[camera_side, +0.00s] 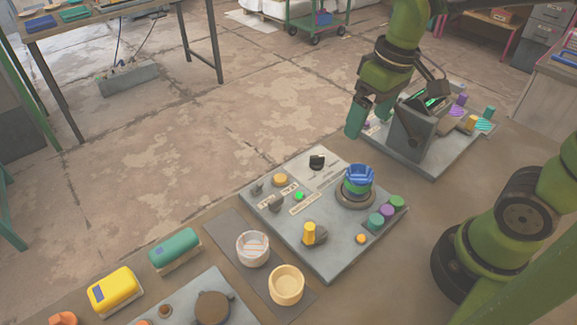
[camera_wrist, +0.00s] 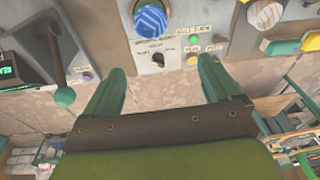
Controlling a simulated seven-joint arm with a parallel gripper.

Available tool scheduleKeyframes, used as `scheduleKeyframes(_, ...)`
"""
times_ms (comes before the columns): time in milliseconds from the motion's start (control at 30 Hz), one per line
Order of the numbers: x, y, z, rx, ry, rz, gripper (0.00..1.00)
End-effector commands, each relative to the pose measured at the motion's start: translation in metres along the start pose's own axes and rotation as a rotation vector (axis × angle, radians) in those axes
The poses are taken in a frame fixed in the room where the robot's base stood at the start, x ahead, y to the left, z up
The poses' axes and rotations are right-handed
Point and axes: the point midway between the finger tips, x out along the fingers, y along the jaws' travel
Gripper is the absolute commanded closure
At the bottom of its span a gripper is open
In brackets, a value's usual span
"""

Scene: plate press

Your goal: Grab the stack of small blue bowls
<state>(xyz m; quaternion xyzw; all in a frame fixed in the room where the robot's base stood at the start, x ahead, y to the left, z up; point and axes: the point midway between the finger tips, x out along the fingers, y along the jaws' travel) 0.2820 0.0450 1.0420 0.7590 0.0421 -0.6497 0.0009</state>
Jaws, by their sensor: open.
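The stack of small blue bowls (camera_side: 359,174) sits on a round dark base on the grey control panel (camera_side: 335,248) in the side view, with a green layer beneath the blue.
The panel carries a black knob (camera_side: 317,161), a yellow lever (camera_side: 309,233) and several coloured buttons. A white bowl (camera_side: 252,251) and a yellow bowl (camera_side: 286,287) stand on a dark mat in front. A second grey device (camera_side: 412,130) with a lever stands beside my gripper.

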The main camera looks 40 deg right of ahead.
Motion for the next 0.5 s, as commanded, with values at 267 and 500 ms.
scheduleKeyframes(267, -0.003, 0.002, -0.004, -0.249, -0.166, 0.037, 0.1)
scheduleKeyframes(500, 0.039, 0.004, 0.005, -0.256, -0.171, 0.034, 0.1)
